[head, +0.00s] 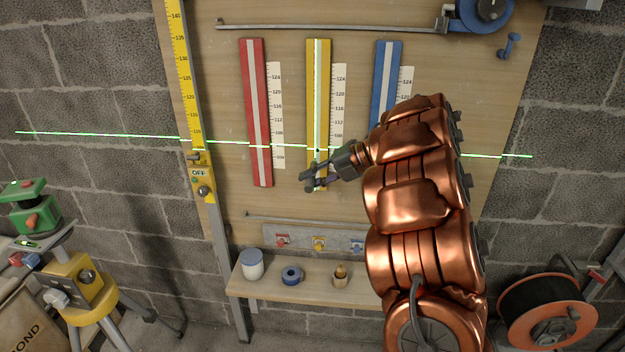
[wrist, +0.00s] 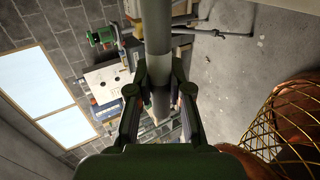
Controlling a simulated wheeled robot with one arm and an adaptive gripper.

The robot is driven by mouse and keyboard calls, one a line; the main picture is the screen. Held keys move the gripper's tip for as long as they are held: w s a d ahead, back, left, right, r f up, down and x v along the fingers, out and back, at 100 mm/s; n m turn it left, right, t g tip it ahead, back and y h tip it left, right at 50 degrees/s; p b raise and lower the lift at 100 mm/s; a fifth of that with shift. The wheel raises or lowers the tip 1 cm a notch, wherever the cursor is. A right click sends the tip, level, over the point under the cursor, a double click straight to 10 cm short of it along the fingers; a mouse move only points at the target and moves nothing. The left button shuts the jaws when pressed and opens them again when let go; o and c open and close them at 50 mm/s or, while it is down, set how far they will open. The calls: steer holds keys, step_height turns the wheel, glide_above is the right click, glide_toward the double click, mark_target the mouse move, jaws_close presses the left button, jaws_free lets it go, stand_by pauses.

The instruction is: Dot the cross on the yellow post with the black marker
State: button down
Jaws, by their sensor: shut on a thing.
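The yellow post (head: 325,80) stands on the wooden board between the red post (head: 252,110) and the blue post (head: 378,80). A green vertical laser line runs down its pale strip and a horizontal green line crosses it, making a bright cross (head: 317,149). My gripper (head: 312,182) is in front of the post's lower part, just below the cross. In the wrist view its fingers (wrist: 160,95) close on a grey cylinder, apparently the marker (wrist: 157,40). Its black tip is not clear, and I cannot tell whether it touches the post.
White number scales stand beside the posts. A cable reel (head: 545,310) stands at right.

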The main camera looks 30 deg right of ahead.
steer(key=shift+s+a+b, duration=0.75)
steer(key=shift+s+a, duration=0.15)
steer(key=shift+s, duration=0.15)
steer(key=w+a+m+t+h+p, duration=0.1)
steer(key=w+a+m, duration=0.1)
steer(key=w+a, duration=0.2)
steer(key=w+a+r+m+t+h+p, duration=0.1)
steer(key=w+a, duration=0.3)
steer(key=a, duration=0.5)
steer(key=w+a+r+m+t+h+p, duration=0.1)
steer(key=w+a+m+h+p, duration=0.1)
steer(key=a, duration=0.5)
steer(key=shift+w+a+m+t+h+p, duration=0.35)
steer(key=shift+w+m+h, duration=0.35)
steer(key=shift+w, duration=0.25)
